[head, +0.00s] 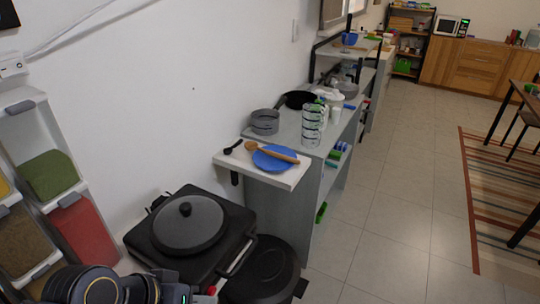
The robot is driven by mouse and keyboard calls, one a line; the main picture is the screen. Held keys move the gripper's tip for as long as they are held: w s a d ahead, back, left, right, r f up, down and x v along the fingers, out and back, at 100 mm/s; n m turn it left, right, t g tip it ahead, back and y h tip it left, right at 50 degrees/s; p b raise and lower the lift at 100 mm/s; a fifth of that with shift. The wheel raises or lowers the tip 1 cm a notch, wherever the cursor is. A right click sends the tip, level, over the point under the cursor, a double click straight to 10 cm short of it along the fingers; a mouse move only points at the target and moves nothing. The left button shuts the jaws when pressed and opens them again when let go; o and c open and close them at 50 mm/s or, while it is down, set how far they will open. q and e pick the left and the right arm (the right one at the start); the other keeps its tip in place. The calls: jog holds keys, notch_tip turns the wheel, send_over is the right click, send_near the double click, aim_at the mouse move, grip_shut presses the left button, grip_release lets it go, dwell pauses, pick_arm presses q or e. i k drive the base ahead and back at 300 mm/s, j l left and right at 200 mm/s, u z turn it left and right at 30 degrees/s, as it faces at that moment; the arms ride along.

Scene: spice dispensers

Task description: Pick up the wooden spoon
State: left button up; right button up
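The wooden spoon (277,153) lies on a small white shelf (290,181) at the near end of the grey counter. Its bowl is at the left and its handle runs right across a blue plate (272,162). Part of my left arm and gripper (175,293) shows at the bottom left edge, well apart from the spoon and nearer to me. Its fingers cannot be made out, so I cannot tell whether it is open or shut. My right gripper is not in view.
A small black spoon (233,147) lies left of the wooden spoon. Grey bowls (265,122) and stacked clear containers (311,125) stand behind. A black stove with a lidded pan (188,222) and a black bin (262,272) are nearer. Spice dispensers (50,175) line the left wall.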

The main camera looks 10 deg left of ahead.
aim_at(251, 146)
jog(key=i+l+z, duration=0.35)
jog(key=l+z, duration=0.15)
jog(key=i+l+z, duration=0.5)
jog(key=i+l+u, duration=0.1)
jog(key=i+u, duration=0.25)
jog(key=i+l+u, duration=0.35)
jog(key=i, duration=0.25)
jog(key=i+j+u, duration=0.2)
jog(key=u, duration=0.25)
jog(key=i+j+u, duration=0.1)
jog(key=u, duration=0.35)
jog(key=i+u, duration=0.3)
jog(key=u, duration=0.15)
jog(key=i+u, duration=0.25)
jog(key=u, duration=0.2)
jog(key=i+l+u, duration=0.1)
jog(key=u, duration=0.35)
jog(key=i+l, duration=0.05)
jog(key=i, duration=0.05)
